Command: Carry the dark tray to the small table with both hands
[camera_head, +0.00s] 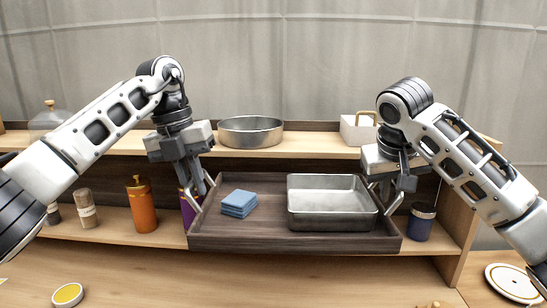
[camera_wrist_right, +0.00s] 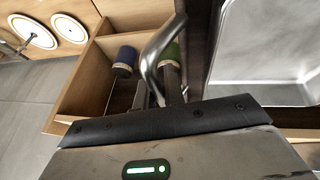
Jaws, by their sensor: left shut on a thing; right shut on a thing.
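The dark tray (camera_head: 260,243) is held up in front of the shelf in the head view and looks about level. A stack of blue cloths (camera_head: 239,203) and a metal baking pan (camera_head: 332,222) rest on it. My left gripper (camera_head: 196,196) is shut on the tray's left handle. My right gripper (camera_head: 388,198) is shut on its right handle. In the right wrist view, the fingers (camera_wrist_right: 172,80) close around the metal handle (camera_wrist_right: 152,58), with the pan (camera_wrist_right: 262,60) beyond. The small table is not clearly identifiable.
Behind the tray is a wooden shelf (camera_head: 110,145) with a round metal pan (camera_head: 250,131) and a white box (camera_head: 358,129). An orange bottle (camera_head: 142,206) and a dark blue jar (camera_head: 420,222) stand lower. A yellow-filled dish (camera_head: 67,295) and a white plate (camera_head: 513,283) lie in front.

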